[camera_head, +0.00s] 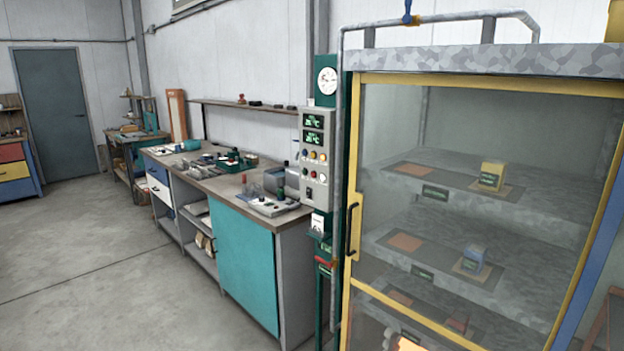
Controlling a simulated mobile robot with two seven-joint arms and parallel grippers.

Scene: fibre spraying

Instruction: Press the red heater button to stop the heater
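A grey control panel (314,160) is fixed on a green post between the workbench and the glazed cabinet. It has two green-lit temperature displays (313,129) at the top. Below them are rows of small coloured buttons, with a black switch (309,194) at the bottom. Small red buttons (305,170) show in the lower row; their labels are too small to read, so I cannot tell which one is for the heater. Neither of my grippers is in view.
The yellow-framed glazed cabinet (361,235) fills the right side, its door closed, with small blocks on its shelves. A workbench (263,220) with tools and trays stands left of the panel. The concrete floor (120,270) at the left is clear.

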